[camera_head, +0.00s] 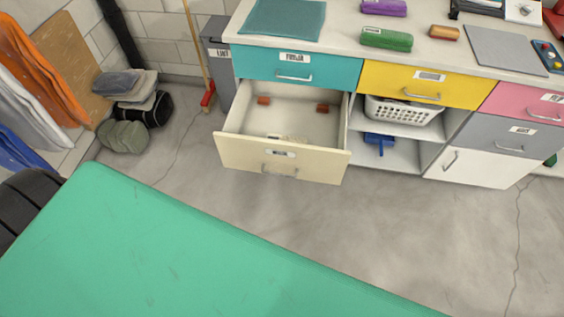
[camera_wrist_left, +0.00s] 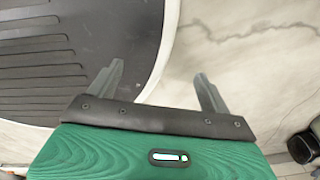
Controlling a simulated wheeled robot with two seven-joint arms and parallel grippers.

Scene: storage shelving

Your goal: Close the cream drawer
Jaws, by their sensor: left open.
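The cream drawer (camera_head: 240,152) is pulled well out of the cabinet, below the teal drawer, in the head view. Its front has a metal handle (camera_head: 280,172) and a label. Small reddish-brown blocks (camera_head: 263,101) and a few pale items (camera_head: 285,138) lie inside. My left gripper (camera_wrist_left: 159,83) shows in the left wrist view with its two fingers apart and nothing between them, above the floor and a dark ribbed surface. No gripper shows in the head view, and the drawer is not in the wrist view.
A large green surface (camera_head: 150,240) fills the head view's lower left. Yellow (camera_head: 400,82), pink (camera_head: 525,103) and grey (camera_head: 500,136) drawers are shut. A white basket (camera_head: 403,112) sits on an open shelf. Bags (camera_head: 123,136) lie by the left wall. The floor (camera_head: 400,230) before the cabinet is clear.

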